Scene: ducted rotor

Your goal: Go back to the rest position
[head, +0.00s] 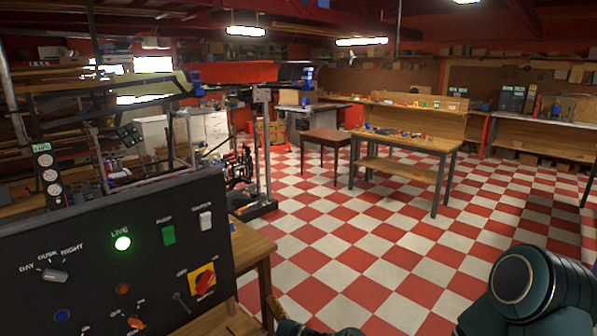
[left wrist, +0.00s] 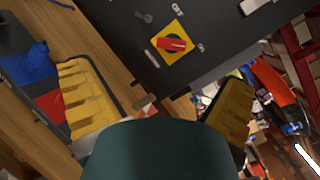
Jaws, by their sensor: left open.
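The black control panel (head: 90,240) fills the lower left of the head view. It carries a lit green lamp under LIVE, a green and a white rocker switch, a knob marked DAY, DUSK, NIGHT, and a red rotary switch (head: 203,281) on a yellow plate. My left gripper (left wrist: 155,100) is open, with its two yellow-padded fingers spread wide and nothing seen held between them. In the left wrist view the panel and its red switch (left wrist: 172,45) lie beyond the fingers. In the head view only a small part of this gripper shows at the bottom edge. My right gripper is out of view.
The panel stands by a wooden table (head: 250,245). A blue cone-shaped part (left wrist: 27,65) lies left of the fingers in the wrist view. A wooden workbench (head: 410,145) and a small brown table (head: 326,136) stand farther back. The checkered floor (head: 370,250) between is clear.

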